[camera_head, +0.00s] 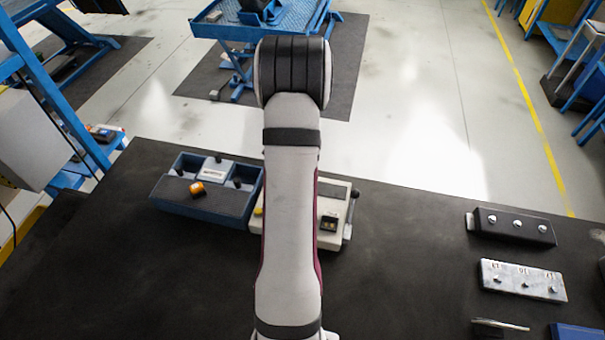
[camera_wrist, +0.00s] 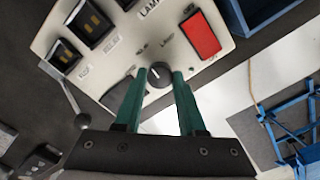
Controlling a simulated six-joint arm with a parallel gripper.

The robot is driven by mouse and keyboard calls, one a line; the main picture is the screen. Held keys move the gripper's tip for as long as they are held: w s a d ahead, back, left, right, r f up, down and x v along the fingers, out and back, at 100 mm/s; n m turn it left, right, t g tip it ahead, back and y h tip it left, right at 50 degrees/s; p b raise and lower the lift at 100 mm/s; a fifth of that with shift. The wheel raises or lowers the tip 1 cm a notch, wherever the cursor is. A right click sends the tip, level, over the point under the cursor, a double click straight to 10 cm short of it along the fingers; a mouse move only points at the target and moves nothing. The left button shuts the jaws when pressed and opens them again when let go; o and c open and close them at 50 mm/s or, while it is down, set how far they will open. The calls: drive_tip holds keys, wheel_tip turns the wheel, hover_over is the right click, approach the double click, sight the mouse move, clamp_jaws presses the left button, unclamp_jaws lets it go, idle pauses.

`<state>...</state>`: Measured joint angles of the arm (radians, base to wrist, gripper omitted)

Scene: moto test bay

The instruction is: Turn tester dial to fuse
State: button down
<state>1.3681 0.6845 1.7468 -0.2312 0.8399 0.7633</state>
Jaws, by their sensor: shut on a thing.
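The tester (camera_head: 335,192) is a cream box on the dark bench, partly hidden behind my arm in the head view. In the wrist view its cream panel (camera_wrist: 228,48) carries a round dark dial (camera_wrist: 159,77) with a short white pointer mark, which appears to point up and left. Small labels lie around the dial; they are too small to read surely. My gripper (camera_wrist: 160,75) has green fingers, one on each side of the dial, shut on it. My gripper is hidden in the head view.
The panel also bears a red rectangle (camera_wrist: 201,34), black sockets (camera_wrist: 92,22) and a side lever (camera_wrist: 72,100). A blue tray (camera_head: 205,204) with an orange-topped item stands left of the tester. A black block (camera_head: 514,226) and a metal block (camera_head: 522,280) lie at right.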

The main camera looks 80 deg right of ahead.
drive_tip(key=n, duration=1)
drive_tip(key=shift+n, duration=0.3)
idle(0.4)
drive_tip(key=c, duration=0.5)
unclamp_jaws()
wheel_tip(320, 180, up, 16)
drive_tip(key=shift+w, duration=0.15)
drive_tip(key=shift+f, duration=0.1)
